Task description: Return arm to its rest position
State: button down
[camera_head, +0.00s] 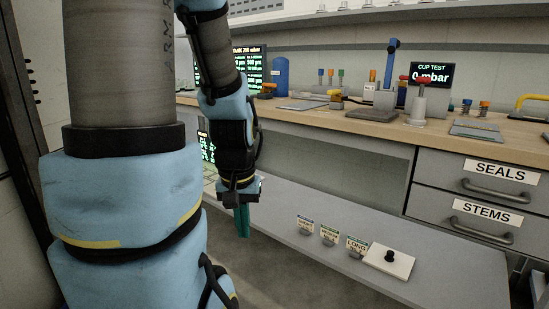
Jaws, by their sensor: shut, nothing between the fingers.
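My arm fills the left of the head view, with thick grey and light blue links, and its forearm hangs down near the middle left. My gripper (241,222) points down at the end of it, with teal fingers close together and nothing seen between them. It hangs in front of the low grey shelf (300,258), near that shelf's left end. The far side of the fingers is hidden.
The shelf holds several small labelled stands (329,235) and a white plate with a black knob (390,258). Behind is a wooden bench (330,118) with fittings, a CUP TEST display (431,75) and drawers marked SEALS (480,180) and STEMS (470,220).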

notch_tip(320, 180, up, 23)
jog(key=p, duration=2)
jog(key=shift+f, duration=0.2)
